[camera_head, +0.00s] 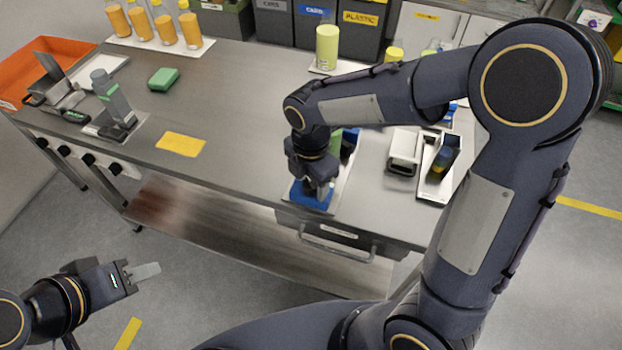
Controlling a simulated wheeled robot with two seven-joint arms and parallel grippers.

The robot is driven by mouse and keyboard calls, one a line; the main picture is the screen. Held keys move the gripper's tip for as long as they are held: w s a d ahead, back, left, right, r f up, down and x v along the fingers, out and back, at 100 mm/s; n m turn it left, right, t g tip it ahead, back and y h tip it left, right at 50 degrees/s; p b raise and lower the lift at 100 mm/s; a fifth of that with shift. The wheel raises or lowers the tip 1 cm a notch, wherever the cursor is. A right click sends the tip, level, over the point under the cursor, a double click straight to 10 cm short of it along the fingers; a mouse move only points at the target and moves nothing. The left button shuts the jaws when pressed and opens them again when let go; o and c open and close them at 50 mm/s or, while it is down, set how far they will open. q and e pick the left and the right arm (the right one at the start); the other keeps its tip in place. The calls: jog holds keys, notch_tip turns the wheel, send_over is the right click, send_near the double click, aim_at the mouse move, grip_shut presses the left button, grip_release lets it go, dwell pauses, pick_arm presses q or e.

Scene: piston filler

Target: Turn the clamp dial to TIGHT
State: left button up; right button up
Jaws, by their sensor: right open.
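Several black knobs on pale plates line the table's front edge at the left: one at the far left (42,143), one in the middle (88,160) and one at the right (115,168). Their labels are too small to read, so I cannot tell which is the clamp dial. A grey upright device (112,98) stands on a plate above them. My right gripper (318,190) is open, pointing down over a blue item (309,198) near the front edge, well right of the knobs. My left gripper (142,271) is low in front of the table, apart from the knobs; its finger gap is unclear.
An orange tray (30,75) is at the left end. A green block (163,79) and yellow card (181,144) lie on the table. Orange bottles (165,30) stand at the back. A drawer handle (338,246) juts out at the front. The table's left-middle is mostly clear.

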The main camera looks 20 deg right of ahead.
jog(key=c, duration=1)
jog(key=shift+o, duration=0.2)
jog(key=shift+m, duration=0.3)
jog(key=m, duration=0.9)
jog(key=shift+b, duration=0.35)
jog(key=m, duration=0.4)
jog(key=shift+m+b, duration=0.35)
jog(key=shift+m, duration=1.75)
